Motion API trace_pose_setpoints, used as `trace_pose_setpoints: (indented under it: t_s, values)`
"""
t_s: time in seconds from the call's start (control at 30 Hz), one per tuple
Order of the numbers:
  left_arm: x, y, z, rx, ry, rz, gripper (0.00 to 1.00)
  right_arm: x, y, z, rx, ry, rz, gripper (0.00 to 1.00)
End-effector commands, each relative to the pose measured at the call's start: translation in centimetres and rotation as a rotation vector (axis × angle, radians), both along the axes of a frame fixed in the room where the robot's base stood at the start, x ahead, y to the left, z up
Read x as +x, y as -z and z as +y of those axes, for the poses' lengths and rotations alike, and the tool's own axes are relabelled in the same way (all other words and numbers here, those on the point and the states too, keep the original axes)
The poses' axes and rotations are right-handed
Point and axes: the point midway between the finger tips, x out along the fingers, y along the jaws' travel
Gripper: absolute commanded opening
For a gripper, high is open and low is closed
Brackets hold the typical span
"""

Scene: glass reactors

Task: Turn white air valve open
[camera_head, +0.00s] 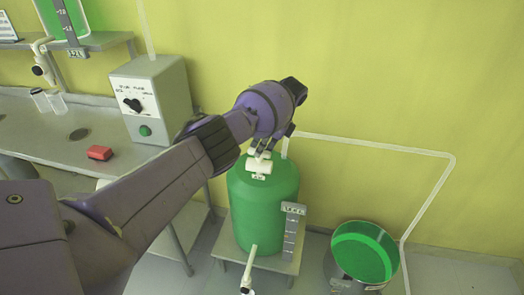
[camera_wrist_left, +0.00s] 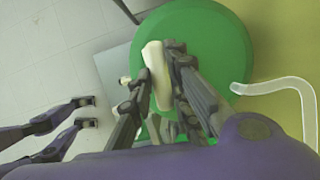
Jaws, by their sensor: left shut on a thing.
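The white air valve (camera_head: 258,166) sits on top of a green tank (camera_head: 262,205) in the head view. My left gripper (camera_head: 266,147) reaches down over the tank top from the left, with its fingers at the white valve. In the left wrist view, the white valve handle (camera_wrist_left: 155,62) stands between the two grey fingers of my left gripper (camera_wrist_left: 163,70), above the round green tank top (camera_wrist_left: 215,45). The gripper is shut on the handle. The fingers hide part of the valve. My right gripper does not show in the head view.
A white pipe (camera_head: 400,149) runs from the tank top along the yellow wall and down at the right. A green-filled vessel (camera_head: 365,252) stands right of the tank. A grey control box (camera_head: 150,100) and a red block (camera_head: 99,153) are on the bench at left.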

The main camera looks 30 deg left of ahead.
Motion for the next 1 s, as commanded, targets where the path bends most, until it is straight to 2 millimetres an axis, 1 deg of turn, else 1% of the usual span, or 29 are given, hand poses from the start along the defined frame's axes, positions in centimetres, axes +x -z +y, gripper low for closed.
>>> trace_pose_setpoints:
  t_s: [0.03,0.23,0.77,0.8,0.93,1.0]
  values:
    - [-0.07,0.43,-0.04,-0.001,-0.023,0.005,0.0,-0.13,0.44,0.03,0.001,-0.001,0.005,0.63]
    - [-0.04,0.24,0.03,-0.001,-0.086,0.003,0.0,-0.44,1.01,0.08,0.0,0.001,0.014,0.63]
    - [-0.02,0.08,0.07,0.0,-0.111,0.002,0.0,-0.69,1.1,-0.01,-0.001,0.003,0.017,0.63]
    - [-0.02,0.08,0.07,0.0,-0.111,0.002,0.18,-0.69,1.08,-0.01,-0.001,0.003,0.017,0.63]
    - [0.0,0.07,0.07,0.0,-0.11,0.002,0.35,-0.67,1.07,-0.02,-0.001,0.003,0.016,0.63]
    - [0.01,0.05,0.07,0.0,-0.11,0.001,0.36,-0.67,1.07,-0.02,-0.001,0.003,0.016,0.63]
